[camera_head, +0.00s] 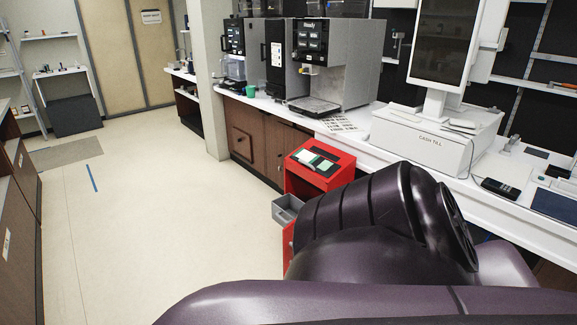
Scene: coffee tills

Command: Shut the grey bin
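A small grey bin (285,213) sticks out to the left from a red stand (318,166), below the stand's top. It looks like a drawer pulled open, and its hollow inside shows from above. My large dark purple arm links fill the lower right and hide the right part of the bin and much of the stand. Neither of my grippers shows in the head view.
The red stand is beside a white counter (545,231) with a cash till (436,140), a card reader (500,188) and coffee machines (335,62). Brown cabinets (15,190) line the left edge. The pale floor (170,215) left of the bin is clear.

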